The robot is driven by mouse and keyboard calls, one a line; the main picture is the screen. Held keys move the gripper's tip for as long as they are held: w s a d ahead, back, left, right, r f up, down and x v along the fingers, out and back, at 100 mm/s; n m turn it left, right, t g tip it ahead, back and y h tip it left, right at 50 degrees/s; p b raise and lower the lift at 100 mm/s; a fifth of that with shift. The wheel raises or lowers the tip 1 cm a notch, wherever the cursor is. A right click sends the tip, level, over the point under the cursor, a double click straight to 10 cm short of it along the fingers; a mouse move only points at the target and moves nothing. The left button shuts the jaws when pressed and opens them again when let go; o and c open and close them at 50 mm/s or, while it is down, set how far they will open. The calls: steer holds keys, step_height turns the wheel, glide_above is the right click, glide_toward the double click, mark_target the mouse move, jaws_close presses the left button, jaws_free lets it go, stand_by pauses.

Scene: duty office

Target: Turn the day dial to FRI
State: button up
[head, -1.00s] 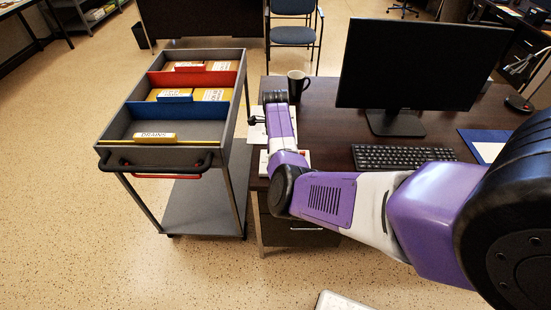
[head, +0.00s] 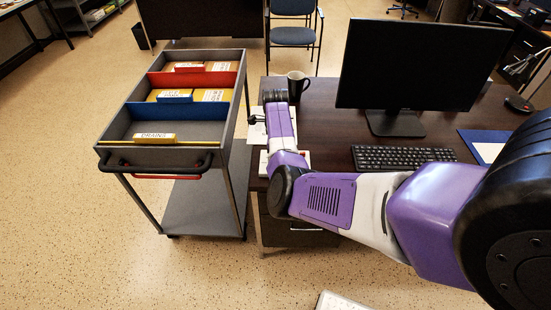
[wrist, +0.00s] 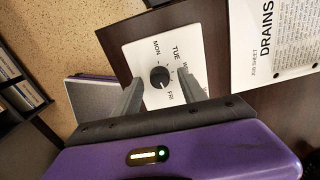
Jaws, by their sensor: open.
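The day dial is a round black knob (wrist: 159,77) on a white plate (wrist: 152,51) in the wrist view. MON, TUE and FRI can be read around it; a further label starting with W is partly covered by my right finger. A small pale mark shows on the knob, but I cannot tell exactly which day it points to. My gripper (wrist: 160,80) is open, one finger on each side of the knob, with gaps visible between.
A job sheet headed DRAINS (wrist: 275,40) lies right of the plate. In the head view a grey trolley (head: 122,155) with folders stands left of the desk (head: 325,125). A mug (head: 297,84), monitor (head: 420,65) and keyboard (head: 400,157) are on the desk.

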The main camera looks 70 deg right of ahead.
step_height(320, 180, up, 7)
steer(key=shift+r, duration=0.2)
stand_by(0.7)
